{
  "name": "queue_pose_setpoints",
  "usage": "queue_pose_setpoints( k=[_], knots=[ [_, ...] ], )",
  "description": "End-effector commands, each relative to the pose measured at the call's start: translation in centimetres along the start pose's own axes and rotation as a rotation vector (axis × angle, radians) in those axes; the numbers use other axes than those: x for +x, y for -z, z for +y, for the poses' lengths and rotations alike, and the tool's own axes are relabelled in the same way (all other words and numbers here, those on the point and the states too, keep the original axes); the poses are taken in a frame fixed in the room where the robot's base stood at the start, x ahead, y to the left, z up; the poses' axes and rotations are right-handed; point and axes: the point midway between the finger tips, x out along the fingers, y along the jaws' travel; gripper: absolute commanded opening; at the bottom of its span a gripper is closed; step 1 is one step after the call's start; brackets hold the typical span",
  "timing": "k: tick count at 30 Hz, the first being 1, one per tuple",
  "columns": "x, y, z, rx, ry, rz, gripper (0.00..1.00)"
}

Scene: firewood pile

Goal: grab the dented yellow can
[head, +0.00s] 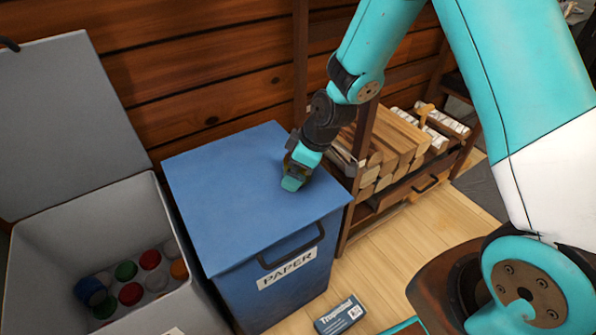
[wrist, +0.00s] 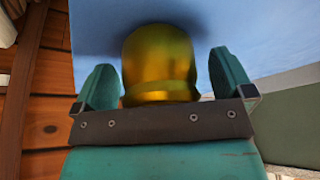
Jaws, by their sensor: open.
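The yellow can (wrist: 160,65) is shiny gold and stands between the two fingers of my gripper (wrist: 162,62) in the wrist view. The fingers are open, one on each side of it. A narrow gap shows at the right finger; the left finger is close to the can's side, and I cannot tell whether it touches. In the head view my gripper (head: 293,180) is low over the lid of the blue paper bin (head: 225,185), near its right edge. It hides most or all of the can there. I cannot make out the dent.
An open grey bin (head: 95,240) with several coloured cans stands at the left, its lid raised. A rack of firewood (head: 395,150) is close on the right. A small dark box (head: 340,314) lies on the wooden floor. The lid left of my gripper is clear.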

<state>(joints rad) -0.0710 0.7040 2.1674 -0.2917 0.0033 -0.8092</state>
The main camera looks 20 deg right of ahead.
Motion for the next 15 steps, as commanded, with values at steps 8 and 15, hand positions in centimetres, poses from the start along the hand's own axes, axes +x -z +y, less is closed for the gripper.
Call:
queue_pose_setpoints(
  k=[8, 15],
  knots=[
    [-0.08, 0.04, 0.02, 0.0, -0.001, 0.0, 0.76],
    [-0.09, 0.03, 0.02, 0.0, 0.0, 0.0, 0.47]
  ],
)
